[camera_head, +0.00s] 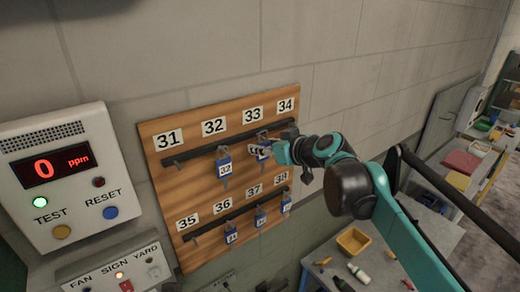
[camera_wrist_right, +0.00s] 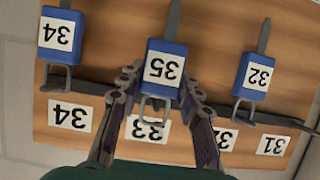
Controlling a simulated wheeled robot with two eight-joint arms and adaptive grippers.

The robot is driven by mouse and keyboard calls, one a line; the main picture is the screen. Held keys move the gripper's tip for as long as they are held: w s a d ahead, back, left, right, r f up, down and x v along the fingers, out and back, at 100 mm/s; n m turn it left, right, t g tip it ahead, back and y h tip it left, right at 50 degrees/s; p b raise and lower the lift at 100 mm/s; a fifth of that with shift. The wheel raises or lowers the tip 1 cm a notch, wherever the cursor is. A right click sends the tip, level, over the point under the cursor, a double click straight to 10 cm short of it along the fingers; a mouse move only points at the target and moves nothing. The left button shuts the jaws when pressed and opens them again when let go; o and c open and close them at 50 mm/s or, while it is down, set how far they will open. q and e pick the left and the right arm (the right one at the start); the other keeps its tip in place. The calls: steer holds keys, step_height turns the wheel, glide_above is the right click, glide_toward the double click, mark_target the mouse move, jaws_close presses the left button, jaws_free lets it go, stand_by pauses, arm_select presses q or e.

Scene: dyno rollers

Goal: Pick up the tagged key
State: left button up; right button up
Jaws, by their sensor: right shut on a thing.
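A wooden key board (camera_head: 165,190) hangs on the wall with two dark hook rails. A blue tag marked 35 (camera_wrist_right: 165,68) hangs at the place labelled 33 (camera_wrist_right: 147,130). My right gripper (camera_wrist_right: 160,82) is shut on this tagged key, one finger on each side; in the head view my right gripper (camera_head: 268,151) partly covers it. A blue tag marked 32 (camera_head: 224,168) hangs under label 32, and one marked 34 (camera_wrist_right: 60,36) hangs at label 34. My left gripper is not in view.
Several blue-tagged keys hang on the lower rail (camera_head: 232,218). Left of the board is a gas-meter panel (camera_head: 62,205) with a red 0 ppm display, above a switch box (camera_head: 125,272). A workbench with a yellow bin (camera_head: 353,241) stands below right.

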steer(key=s+d+b, duration=0.2)
steer(key=s+d, duration=0.7)
steer(key=s, duration=0.4)
steer(key=shift+s+d, duration=0.3)
steer(key=shift+d, duration=0.1)
